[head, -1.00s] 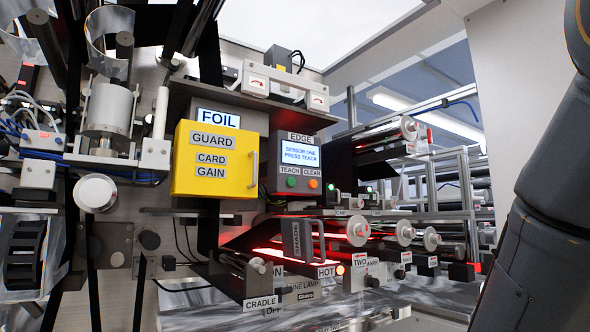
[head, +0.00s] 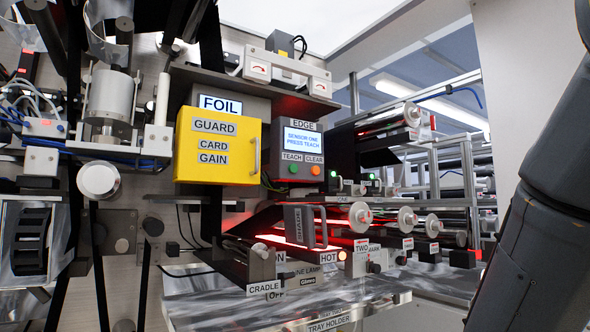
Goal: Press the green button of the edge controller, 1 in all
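The edge controller (head: 302,152) is a grey box under an EDGE label, right of the yellow guard box. Its lit screen (head: 303,139) reads "SENSOR ONE PRESS TEACH". The green button (head: 293,169) sits below the TEACH label, at the lower left of the controller's face. An orange button (head: 315,170) sits beside it below the CLEAR label. Nothing covers either button. A dark link of my arm fills the right edge of the head view. My gripper is not in view.
The yellow guard box (head: 217,174) with a handle stands left of the controller. Below are a dark shade with a handle (head: 299,226), glowing red bars, a HOT label and several rollers (head: 408,218). A tray holder (head: 330,326) lies at the bottom.

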